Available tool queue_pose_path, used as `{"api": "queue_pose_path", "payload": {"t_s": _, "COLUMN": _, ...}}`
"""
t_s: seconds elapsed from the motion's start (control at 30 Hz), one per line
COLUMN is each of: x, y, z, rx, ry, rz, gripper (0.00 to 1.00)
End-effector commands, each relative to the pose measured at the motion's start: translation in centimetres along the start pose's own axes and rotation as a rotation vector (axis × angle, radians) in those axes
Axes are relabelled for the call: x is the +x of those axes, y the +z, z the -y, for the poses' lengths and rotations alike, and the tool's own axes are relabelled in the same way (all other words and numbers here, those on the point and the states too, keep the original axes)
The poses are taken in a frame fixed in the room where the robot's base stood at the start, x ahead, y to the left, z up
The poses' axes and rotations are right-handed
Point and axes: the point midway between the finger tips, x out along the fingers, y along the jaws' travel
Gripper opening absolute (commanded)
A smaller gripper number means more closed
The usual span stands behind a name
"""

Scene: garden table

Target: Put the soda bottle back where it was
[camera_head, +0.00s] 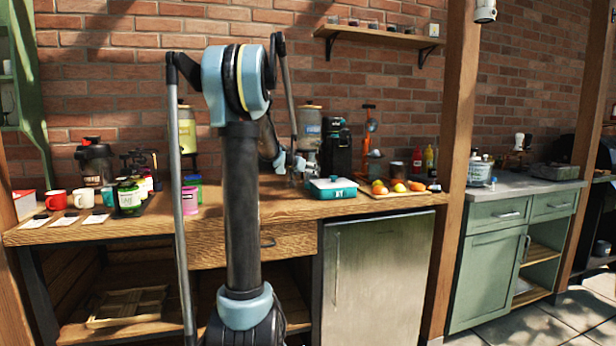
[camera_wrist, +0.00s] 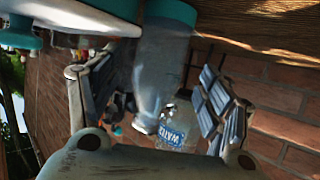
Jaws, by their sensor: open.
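My gripper (camera_head: 298,166) is over the table, just left of the teal box, and is partly hidden in the head view by my arm. In the wrist view my gripper (camera_wrist: 155,78) is open, with its two fingers well apart. A translucent bluish bottle (camera_wrist: 163,60) with a pale cap shows between the fingers, cap end downward in this turned picture. It seems to be the soda bottle, but I see no readable label on it. I cannot tell whether either finger touches it. In the head view I cannot make it out clearly.
A clear dispenser (camera_head: 309,128) stands behind; its WATER label shows in the wrist view (camera_wrist: 172,137). The teal box (camera_head: 332,188) is close on the right, with a fruit board (camera_head: 393,190) beyond. A pink can (camera_head: 189,200) and jars (camera_head: 129,198) stand left.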

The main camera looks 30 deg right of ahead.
Motion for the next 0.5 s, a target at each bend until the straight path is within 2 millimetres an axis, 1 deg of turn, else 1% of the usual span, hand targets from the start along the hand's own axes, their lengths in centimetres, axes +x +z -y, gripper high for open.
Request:
{"api": "queue_pose_path", "payload": {"t_s": 0.03, "x": -0.8, "y": 0.0, "z": 0.1, "rx": -0.001, "ry": -0.002, "rz": 0.0, "gripper": 0.72}}
{"api": "queue_pose_path", "payload": {"t_s": 0.2, "x": -3.3, "y": 0.0, "z": 0.1, "rx": -0.001, "ry": -0.003, "rz": 0.0, "gripper": 0.72}}
{"api": "queue_pose_path", "payload": {"t_s": 0.33, "x": -4.7, "y": 0.0, "z": 0.1, "rx": -0.001, "ry": -0.002, "rz": 0.0, "gripper": 0.72}}
{"api": "queue_pose_path", "payload": {"t_s": 0.5, "x": -5.9, "y": 0.0, "z": 0.1, "rx": 0.0, "ry": -0.002, "rz": 0.0, "gripper": 0.72}}
